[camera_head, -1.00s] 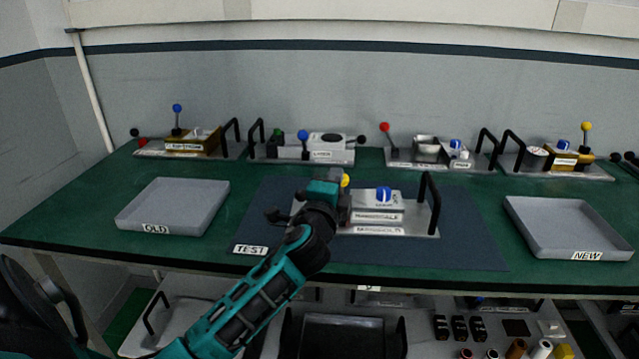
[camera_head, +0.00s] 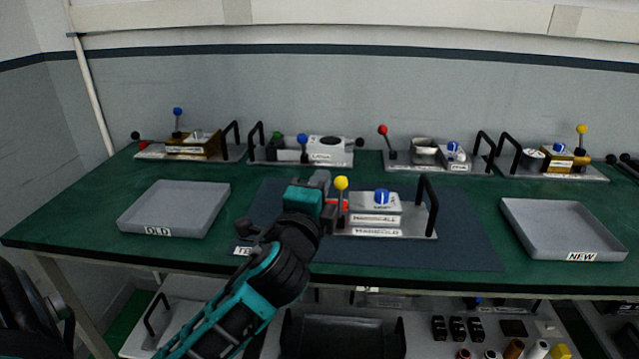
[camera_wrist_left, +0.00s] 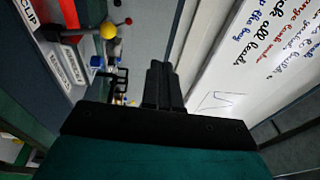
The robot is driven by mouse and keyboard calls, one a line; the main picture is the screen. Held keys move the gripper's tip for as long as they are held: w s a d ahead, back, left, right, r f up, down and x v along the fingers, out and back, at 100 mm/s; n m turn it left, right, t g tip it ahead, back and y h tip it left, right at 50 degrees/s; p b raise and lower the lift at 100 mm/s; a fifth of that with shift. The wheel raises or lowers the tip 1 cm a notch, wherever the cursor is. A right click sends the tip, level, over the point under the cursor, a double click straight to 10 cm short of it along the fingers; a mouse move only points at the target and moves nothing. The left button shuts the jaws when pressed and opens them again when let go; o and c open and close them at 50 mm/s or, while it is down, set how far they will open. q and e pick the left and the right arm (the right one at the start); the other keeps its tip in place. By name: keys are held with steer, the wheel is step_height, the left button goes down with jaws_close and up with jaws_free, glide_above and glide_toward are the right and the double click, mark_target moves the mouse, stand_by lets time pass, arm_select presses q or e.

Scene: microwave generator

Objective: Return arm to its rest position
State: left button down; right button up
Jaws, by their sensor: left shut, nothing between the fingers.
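My left arm (camera_head: 275,270) reaches in from the lower left over the front of the bench. Its gripper (camera_head: 325,187) is shut and empty, just left of the test fixture (camera_head: 395,233) and seemingly above the mat. The fixture is a metal plate with a white block, blue knob, yellow ball lever and black handle. The arm partly hides the plate's left end. In the left wrist view the two black fingers (camera_wrist_left: 160,85) are together, with the fixture's yellow ball (camera_wrist_left: 108,30) to their left. My right gripper is not in view.
The dark test mat (camera_head: 470,250) lies mid-bench. A grey OLD tray (camera_head: 172,205) is at left, a grey NEW tray (camera_head: 565,228) at right, both empty. Several lever fixtures (camera_head: 310,150) line the back. A shelf below holds parts.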

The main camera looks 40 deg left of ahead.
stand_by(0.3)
arm_select(q)
steer(key=s+d+f+n+g+h, duration=0.2)
steer(key=s+d+f, duration=0.3)
steer(key=f, duration=0.5)
steer(key=s+d+f+n+g+h, duration=0.2)
steer(key=s+d+f+n+h, duration=0.2)
steer(key=f, duration=0.7)
steer(key=s+d+f+n+g+h, duration=0.2)
steer(key=s+d+f+n, duration=0.3)
steer(key=f, duration=0.6)
steer(key=shift+s+d+g+h, duration=0.3)
steer(key=shift+s+h, duration=0.3)
steer(key=shift+s, duration=0.2)
